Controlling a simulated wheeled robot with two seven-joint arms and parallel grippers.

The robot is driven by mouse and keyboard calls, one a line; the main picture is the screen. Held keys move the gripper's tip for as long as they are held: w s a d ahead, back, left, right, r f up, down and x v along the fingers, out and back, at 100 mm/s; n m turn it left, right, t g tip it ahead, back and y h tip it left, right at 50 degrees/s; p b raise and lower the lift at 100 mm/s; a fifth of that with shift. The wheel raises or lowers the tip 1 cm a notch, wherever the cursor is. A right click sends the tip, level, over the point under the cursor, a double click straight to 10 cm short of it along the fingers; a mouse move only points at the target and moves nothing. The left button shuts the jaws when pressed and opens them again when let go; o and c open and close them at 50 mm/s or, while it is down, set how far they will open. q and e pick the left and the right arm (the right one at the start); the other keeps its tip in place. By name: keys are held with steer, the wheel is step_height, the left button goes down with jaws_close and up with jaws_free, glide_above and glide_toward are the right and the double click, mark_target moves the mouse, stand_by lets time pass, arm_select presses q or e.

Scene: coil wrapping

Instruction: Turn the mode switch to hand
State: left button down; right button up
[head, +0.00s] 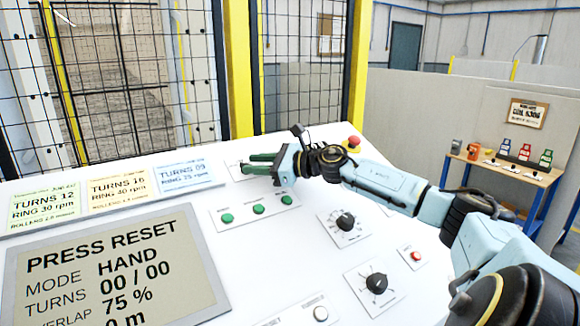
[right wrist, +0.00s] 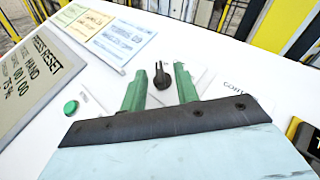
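The mode switch, a black knob with a pointer (right wrist: 161,77), shows between my right gripper's green fingers in the right wrist view. Its lever points up and slightly left in that view. My right gripper (head: 247,163) is open, with a visible gap between each finger and the knob. In the head view the fingers hide the knob, and only part of its white plate (head: 235,172) shows. The display (head: 115,272) reads "PRESS RESET", "MODE HAND" and "TURNS 00 / 00"; it also shows in the right wrist view (right wrist: 38,77). My left gripper is not in view.
Green buttons (head: 258,209) lie just in front of the gripper. Two black dials (head: 345,222) (head: 376,284), a small red button (head: 415,256) and a red mushroom button (head: 353,141) are on the white panel. Recipe cards (head: 116,191) stand left. A mesh fence is behind.

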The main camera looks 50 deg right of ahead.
steer(key=shift+f+b+v, duration=0.2)
steer(key=shift+b+v, duration=0.55)
steer(key=shift+v, duration=0.85)
steer(key=shift+s+d+r, duration=0.1)
steer(key=shift+s+r, duration=0.05)
steer(key=shift+s, duration=0.3)
steer(key=shift+v, duration=1.25)
steer(key=p+v, duration=0.1)
steer(key=v, duration=0.3)
steer(key=shift+d+r, duration=0.1)
steer(key=shift+s+d, duration=0.25)
steer(key=shift+s, duration=0.3)
